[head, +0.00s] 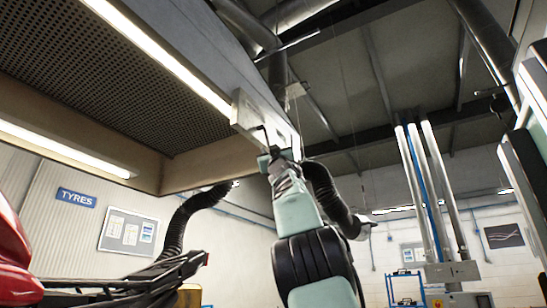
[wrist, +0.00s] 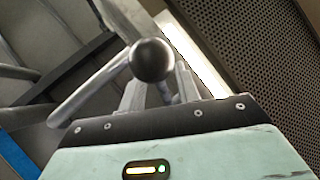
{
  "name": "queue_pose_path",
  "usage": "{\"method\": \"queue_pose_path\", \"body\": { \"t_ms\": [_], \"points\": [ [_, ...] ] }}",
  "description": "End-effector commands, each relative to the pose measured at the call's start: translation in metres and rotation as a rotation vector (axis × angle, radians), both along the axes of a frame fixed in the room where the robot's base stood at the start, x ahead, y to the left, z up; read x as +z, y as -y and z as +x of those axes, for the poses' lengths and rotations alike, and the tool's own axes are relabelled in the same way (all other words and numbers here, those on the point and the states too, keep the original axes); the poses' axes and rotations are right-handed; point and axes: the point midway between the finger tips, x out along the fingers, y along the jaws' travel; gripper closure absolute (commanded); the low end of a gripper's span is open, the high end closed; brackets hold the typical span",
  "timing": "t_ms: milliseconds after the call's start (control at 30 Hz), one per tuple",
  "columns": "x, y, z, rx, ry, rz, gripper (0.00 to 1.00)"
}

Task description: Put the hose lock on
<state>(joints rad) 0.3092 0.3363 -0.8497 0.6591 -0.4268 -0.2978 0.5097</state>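A bent metal lever with a dark round knob (wrist: 152,60) shows in the wrist view, in front of my gripper. The knob overlaps the left finger and hides part of the fingertips. I cannot tell whether either finger touches the lever. In the head view my gripper (head: 277,156) is raised to a pale grey box (head: 250,115) under the overhead duct. A thin dark lever (head: 263,133) shows there, small and partly hidden.
A lit hood with a perforated panel (head: 110,75) hangs at upper left. Black corrugated hoses (head: 180,220) hang beside my arm. Vertical pipes (head: 437,190) stand at right. A red vehicle part (head: 15,260) is at lower left, and a blue trolley (head: 405,287) stands behind.

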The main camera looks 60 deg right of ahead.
Motion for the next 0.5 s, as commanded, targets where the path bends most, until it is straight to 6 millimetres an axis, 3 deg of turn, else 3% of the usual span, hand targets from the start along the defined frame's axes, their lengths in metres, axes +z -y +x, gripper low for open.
{"method": "queue_pose_path", "body": {
  "t_ms": [500],
  "points": [
    [-0.057,-0.025,-0.035,0.003,0.002,0.001,0.68]
  ]
}}
